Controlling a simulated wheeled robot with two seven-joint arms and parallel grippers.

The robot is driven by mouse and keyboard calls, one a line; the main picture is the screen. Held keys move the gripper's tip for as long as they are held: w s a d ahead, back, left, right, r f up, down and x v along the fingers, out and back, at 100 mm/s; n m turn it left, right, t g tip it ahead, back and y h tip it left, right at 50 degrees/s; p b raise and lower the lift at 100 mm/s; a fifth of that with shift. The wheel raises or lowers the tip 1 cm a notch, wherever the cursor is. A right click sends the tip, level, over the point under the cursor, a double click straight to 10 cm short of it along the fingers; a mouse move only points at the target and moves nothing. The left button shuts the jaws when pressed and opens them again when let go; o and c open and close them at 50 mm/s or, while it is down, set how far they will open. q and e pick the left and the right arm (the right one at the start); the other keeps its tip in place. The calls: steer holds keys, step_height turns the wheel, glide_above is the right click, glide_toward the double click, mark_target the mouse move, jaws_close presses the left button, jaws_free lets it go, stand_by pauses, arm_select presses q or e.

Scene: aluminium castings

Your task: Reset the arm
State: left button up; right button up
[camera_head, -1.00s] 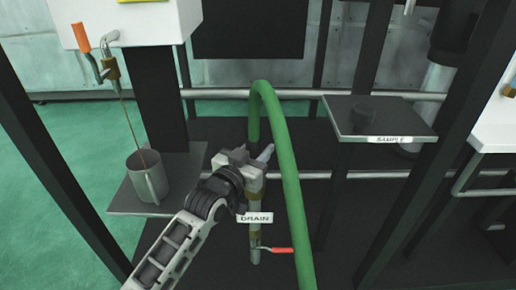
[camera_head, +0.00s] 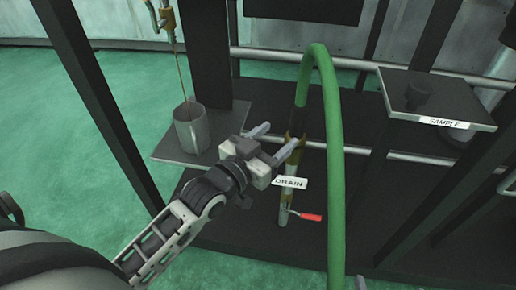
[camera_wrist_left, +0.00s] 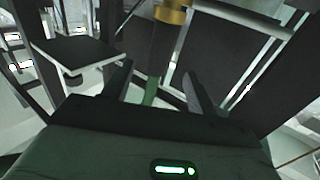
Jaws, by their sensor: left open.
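My left gripper (camera_head: 282,142) is open and empty, with its two fingers apart. It stands close to the upright drain pipe (camera_head: 285,212), above and left of the DRAIN label (camera_head: 290,182); I cannot tell if it touches the pipe. In the left wrist view the two fingers (camera_wrist_left: 155,88) are spread with nothing held between them. A brass fitting (camera_wrist_left: 171,12) on a dark pipe shows beyond them. My right gripper is not in view.
A grey mug (camera_head: 190,133) sits on the left shelf (camera_head: 172,154) under a thin brown stream. A green hose (camera_head: 334,160) arches right of the gripper. A red valve handle (camera_head: 311,217) is below. Dark frame posts flank the area.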

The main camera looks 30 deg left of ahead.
arm_select(q)
steer(key=s+d+f+g+p, duration=0.2)
steer(key=s+f+g+p, duration=0.1)
steer(key=s, duration=0.5)
steer(key=s+d+f+g+y+p, duration=0.1)
steer(key=s+d+f+g+p, duration=0.1)
steer(key=s, duration=0.5)
step_height(320, 180, down, 4)
steer(key=shift+s+r+n+g+p, duration=0.3)
steer(key=shift+s+g+p, duration=0.1)
steer(key=shift+g+p, duration=0.55)
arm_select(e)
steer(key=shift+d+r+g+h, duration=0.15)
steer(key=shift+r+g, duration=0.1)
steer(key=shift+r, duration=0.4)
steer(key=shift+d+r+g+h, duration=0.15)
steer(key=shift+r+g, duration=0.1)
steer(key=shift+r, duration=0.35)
